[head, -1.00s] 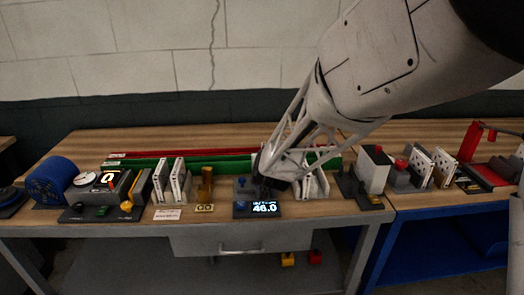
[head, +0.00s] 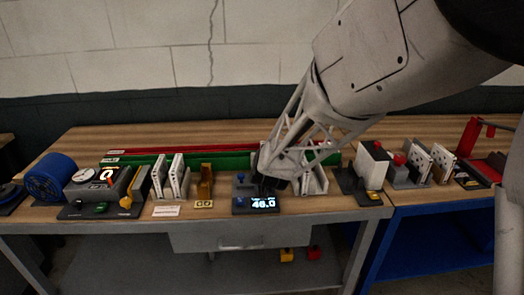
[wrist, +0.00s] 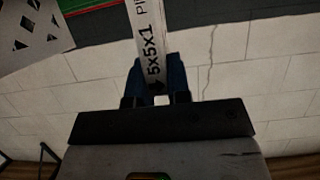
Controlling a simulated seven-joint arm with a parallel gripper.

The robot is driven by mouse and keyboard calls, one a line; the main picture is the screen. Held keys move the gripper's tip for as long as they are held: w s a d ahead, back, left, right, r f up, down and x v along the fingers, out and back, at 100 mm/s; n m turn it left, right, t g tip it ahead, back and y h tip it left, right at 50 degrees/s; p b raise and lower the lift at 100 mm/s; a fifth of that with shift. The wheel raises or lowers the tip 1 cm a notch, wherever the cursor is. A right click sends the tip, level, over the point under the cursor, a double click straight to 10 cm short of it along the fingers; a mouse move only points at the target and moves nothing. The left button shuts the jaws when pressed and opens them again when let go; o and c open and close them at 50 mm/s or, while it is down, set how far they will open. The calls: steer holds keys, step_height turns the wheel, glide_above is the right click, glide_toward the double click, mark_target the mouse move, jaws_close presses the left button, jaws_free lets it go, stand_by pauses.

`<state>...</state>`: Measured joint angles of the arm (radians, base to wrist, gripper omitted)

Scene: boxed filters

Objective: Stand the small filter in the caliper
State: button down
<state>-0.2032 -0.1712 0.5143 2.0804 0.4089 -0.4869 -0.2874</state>
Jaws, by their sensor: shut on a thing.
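The caliper (head: 256,205) appears to be the dark device with a lit display reading 46.0, at the front middle of the bench in the head view. My gripper (head: 275,183) is low, just behind and right of the display, and hides much of what is there. In the wrist view my gripper (wrist: 157,88) has its blue fingers shut on the small filter (wrist: 147,35), a white-edged piece printed "5x5x1". In the head view I cannot make out the held filter or whether it touches the caliper.
White filters stand in a rack (head: 185,198) left of the caliper, beside a brass-coloured holder (head: 205,184). A white slotted stand (head: 317,182) is close right of my gripper. A gauge box (head: 97,184) and blue roll (head: 52,177) are at left. Green rails (head: 222,161) run behind.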

steer(key=shift+f, duration=1.8)
stand_by(0.6)
steer(key=c, duration=1)
jaws_free()
steer(key=shift+s, duration=0.1)
steer(key=v, duration=0.7)
steer(key=shift+s+r, duration=0.2)
steer(key=shift+s, duration=0.1)
